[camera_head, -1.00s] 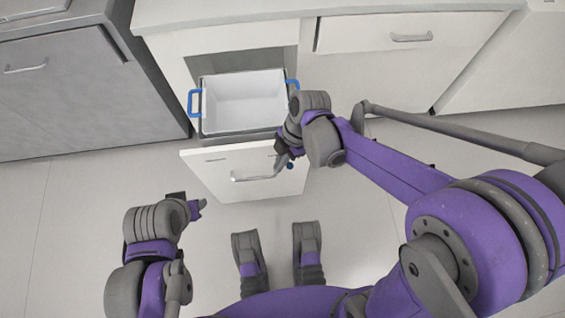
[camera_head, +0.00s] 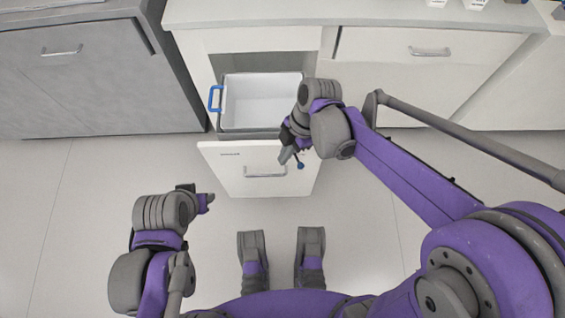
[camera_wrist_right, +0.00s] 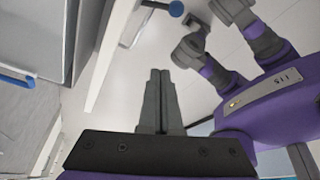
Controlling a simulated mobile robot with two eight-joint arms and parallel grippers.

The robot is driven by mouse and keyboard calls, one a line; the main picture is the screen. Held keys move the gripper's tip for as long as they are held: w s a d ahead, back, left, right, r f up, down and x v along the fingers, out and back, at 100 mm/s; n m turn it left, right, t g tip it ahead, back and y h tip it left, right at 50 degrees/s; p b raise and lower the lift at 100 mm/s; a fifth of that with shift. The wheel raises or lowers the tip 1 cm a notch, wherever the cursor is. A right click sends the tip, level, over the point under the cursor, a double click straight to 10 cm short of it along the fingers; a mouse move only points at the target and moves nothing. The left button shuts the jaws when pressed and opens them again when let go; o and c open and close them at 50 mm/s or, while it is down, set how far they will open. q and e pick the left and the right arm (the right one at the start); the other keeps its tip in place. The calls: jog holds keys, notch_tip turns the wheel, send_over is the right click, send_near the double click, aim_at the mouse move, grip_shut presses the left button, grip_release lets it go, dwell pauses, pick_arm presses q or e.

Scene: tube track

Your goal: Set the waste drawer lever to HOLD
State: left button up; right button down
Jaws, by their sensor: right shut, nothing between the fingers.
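The waste drawer is pulled out, and its white front (camera_head: 226,160) shows below my head view's counter. A lever with a round blue knob (camera_head: 300,165) sits at the front's right part. In the right wrist view the knob (camera_wrist_right: 176,8) shows at the top edge, on a grey rod. My right gripper (camera_head: 286,156) is shut and empty, close beside the knob; in the wrist view its fingertips (camera_wrist_right: 160,72) are apart from it. The lever's marked positions are not readable. My left gripper (camera_head: 207,200) is low at the left, away from the drawer; its jaws are unclear.
A white bin (camera_head: 262,100) with a blue handle (camera_head: 216,98) sits in the open drawer. A bar handle (camera_head: 266,170) is on the drawer front. Grey cabinets (camera_head: 90,80) stand left, a closed white drawer (camera_head: 425,60) right. The floor (camera_head: 80,220) is clear.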

jog(key=shift+p+v, duration=0.35)
jog(key=shift+v, duration=1.7)
